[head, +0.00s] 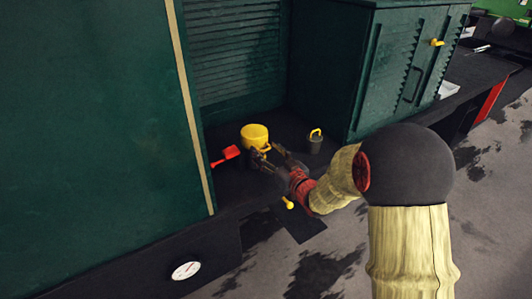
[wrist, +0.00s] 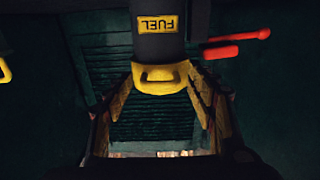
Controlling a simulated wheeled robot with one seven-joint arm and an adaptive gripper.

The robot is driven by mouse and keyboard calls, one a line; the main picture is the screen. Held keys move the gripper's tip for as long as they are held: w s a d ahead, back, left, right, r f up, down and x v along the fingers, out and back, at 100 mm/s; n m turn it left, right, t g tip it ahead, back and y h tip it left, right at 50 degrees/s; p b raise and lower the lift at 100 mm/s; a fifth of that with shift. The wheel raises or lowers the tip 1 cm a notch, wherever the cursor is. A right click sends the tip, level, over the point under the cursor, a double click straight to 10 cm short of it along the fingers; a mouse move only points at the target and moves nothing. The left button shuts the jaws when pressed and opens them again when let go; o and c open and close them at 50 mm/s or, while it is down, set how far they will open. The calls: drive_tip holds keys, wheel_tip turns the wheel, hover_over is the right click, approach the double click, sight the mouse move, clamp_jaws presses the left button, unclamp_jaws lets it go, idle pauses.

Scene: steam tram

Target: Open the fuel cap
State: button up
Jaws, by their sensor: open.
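The yellow fuel cap (head: 254,135) sits on the dark ledge in the recess in the head view. In the wrist view the cap (wrist: 160,77) has a loop handle and is on a dark cylinder with a yellow FUEL label (wrist: 162,24), seen upside down. My gripper (head: 270,153) is open, close to the handle side of the cap. In the wrist view its fingers (wrist: 163,92) stand to the left and right of the cap, with visible gaps. I cannot tell whether the handle lies fully between the fingertips.
A red lever (head: 226,155) is left of the cap, and also shows in the wrist view (wrist: 237,41). A small dark canister with a yellow handle (head: 315,142) is at right. Green cabinet walls (head: 95,130) flank the recess. A yellow knob (head: 288,203) and a gauge (head: 186,270) are lower down.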

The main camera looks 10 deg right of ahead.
drive_tip(key=shift+w+a, duration=0.1)
drive_tip(key=shift+w, duration=0.2)
drive_tip(key=shift+c, duration=0.5)
clamp_jaws()
